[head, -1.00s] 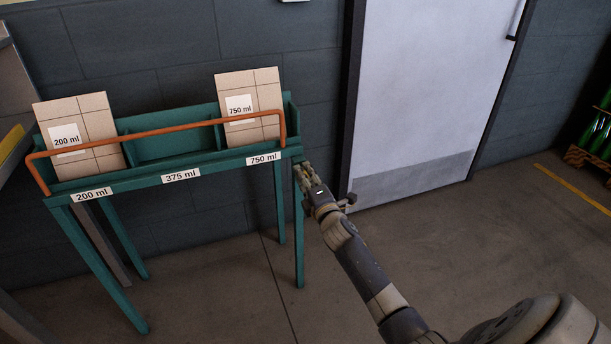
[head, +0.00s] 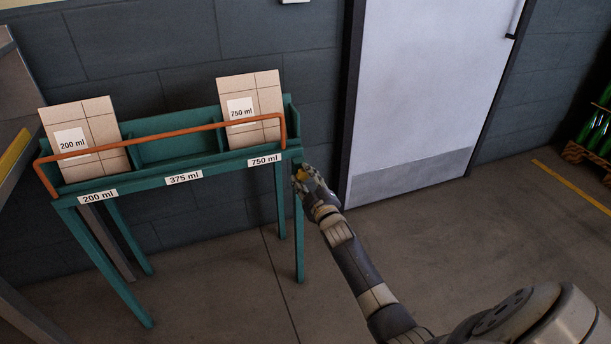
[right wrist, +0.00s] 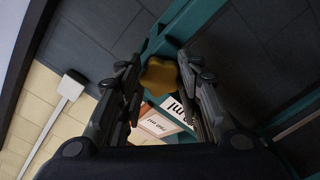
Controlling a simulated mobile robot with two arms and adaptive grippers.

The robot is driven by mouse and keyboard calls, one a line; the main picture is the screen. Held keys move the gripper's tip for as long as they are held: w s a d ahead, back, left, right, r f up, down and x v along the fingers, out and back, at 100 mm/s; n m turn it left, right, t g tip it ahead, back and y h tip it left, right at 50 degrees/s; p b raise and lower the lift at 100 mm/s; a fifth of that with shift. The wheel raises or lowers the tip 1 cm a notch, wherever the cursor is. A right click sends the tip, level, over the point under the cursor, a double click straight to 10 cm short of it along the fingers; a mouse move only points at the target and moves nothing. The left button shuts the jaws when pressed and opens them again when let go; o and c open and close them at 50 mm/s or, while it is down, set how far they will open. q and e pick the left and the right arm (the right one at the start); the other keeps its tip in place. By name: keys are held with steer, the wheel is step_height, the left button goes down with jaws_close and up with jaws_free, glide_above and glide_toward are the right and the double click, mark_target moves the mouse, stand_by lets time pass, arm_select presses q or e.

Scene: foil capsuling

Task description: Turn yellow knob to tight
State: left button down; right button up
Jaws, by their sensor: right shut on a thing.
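The yellow knob (right wrist: 160,76) is lobed and sits at the right end of the green rack (head: 220,162). My right gripper (right wrist: 163,88) is shut on the knob, with one finger on each side of it in the right wrist view. An orange bar (head: 170,136) runs along the front of the rack. My left gripper is not in view.
Two tiled cartons, labelled 200 ml (head: 98,122) and 750 ml (head: 268,98), stand in the rack's outer bays. The middle bay looks empty. A pale door (head: 425,80) is behind on the right. The floor (head: 400,240) beside the rack is clear.

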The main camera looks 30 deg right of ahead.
steer(key=m+p, duration=0.1)
steer(key=m, duration=0.2)
arm_select(q)
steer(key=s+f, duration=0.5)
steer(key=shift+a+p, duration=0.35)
steer(key=shift+p, duration=0.05)
arm_select(e)
steer(key=shift+m, duration=1.4)
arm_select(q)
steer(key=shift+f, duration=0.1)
arm_select(e)
steer(key=o, duration=1.1)
steer(key=shift+f, duration=0.1)
steer(key=shift+c, duration=0.2)
steer(key=v, duration=1.2)
